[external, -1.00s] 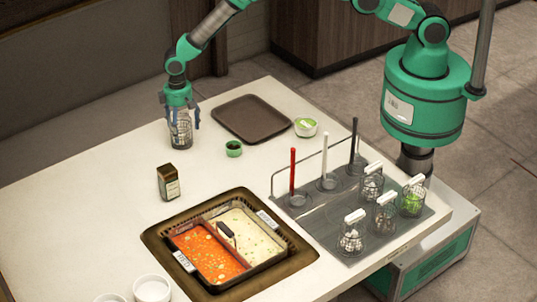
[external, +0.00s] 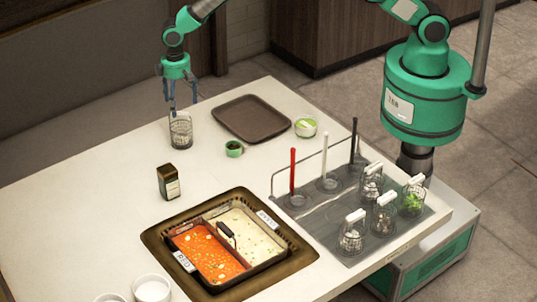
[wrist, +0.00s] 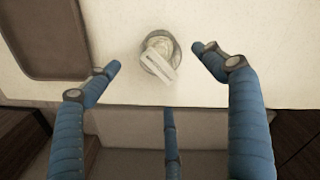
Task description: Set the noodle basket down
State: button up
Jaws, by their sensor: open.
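The noodle basket (external: 181,133) is a small wire basket with pale contents. It stands upright on the white table, left of the brown tray. In the wrist view the basket (wrist: 157,50) is seen from above with its white handle across it, between and beyond my fingers. My gripper (external: 182,108) is open, with its blue fingers above the basket. In the wrist view my gripper (wrist: 158,58) has its fingers spread wide, with a clear gap to the basket on both sides.
The brown tray (external: 252,118) lies right of the basket. A small green cup (external: 234,149), a white bowl (external: 306,127) and a dark bottle (external: 168,182) stand nearby. The two-part soup pot (external: 225,245) is nearer the camera. Several wire baskets stand on a grey mat (external: 327,222).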

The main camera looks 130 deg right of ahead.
jog(key=shift+r, duration=0.45)
jog(key=shift+r, duration=0.1)
